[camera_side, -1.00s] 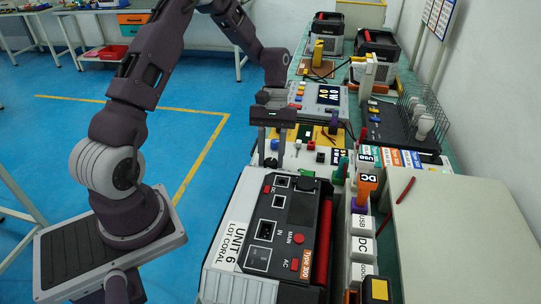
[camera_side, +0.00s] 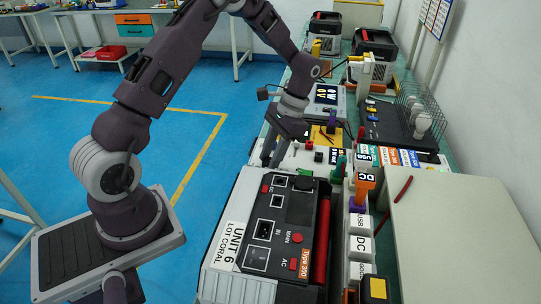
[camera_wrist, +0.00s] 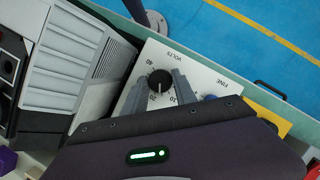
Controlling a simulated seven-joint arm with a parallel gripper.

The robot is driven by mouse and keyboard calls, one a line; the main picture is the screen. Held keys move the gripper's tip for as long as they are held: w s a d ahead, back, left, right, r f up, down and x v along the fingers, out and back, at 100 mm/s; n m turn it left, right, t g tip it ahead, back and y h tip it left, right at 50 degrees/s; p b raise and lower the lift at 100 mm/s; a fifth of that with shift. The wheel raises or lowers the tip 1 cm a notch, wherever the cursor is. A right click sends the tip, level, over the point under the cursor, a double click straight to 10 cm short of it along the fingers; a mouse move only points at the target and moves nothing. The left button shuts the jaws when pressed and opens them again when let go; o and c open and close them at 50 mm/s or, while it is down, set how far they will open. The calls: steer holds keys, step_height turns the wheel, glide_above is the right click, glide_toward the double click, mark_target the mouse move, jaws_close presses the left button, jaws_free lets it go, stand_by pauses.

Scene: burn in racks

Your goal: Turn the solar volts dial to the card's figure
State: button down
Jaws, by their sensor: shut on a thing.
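The black volts dial (camera_wrist: 160,82) sits on a white panel (camera_wrist: 205,75) printed VOLTS, with a number scale around it. Its white mark points toward the bottom of the wrist picture, near the 20 and 10 side; the exact reading is too small to tell. My gripper (camera_wrist: 158,88) has a grey finger on each side of the dial and is shut on it. In the side view my gripper (camera_side: 272,158) reaches down at a tilt to the panel behind the coral unit, and the dial is hidden there. I cannot make out a card with the figure.
A display box (camera_side: 327,95) stands behind.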

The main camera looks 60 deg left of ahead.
steer(key=shift+d+m+t+y, duration=0.15)
steer(key=shift+m+y, duration=0.3)
steer(key=shift+m, duration=0.65)
steer(key=shift+a+m+t+y, duration=0.1)
steer(key=shift+m+t+y, duration=0.25)
steer(key=shift+m, duration=0.75)
steer(key=c, duration=1)
jaws_free()
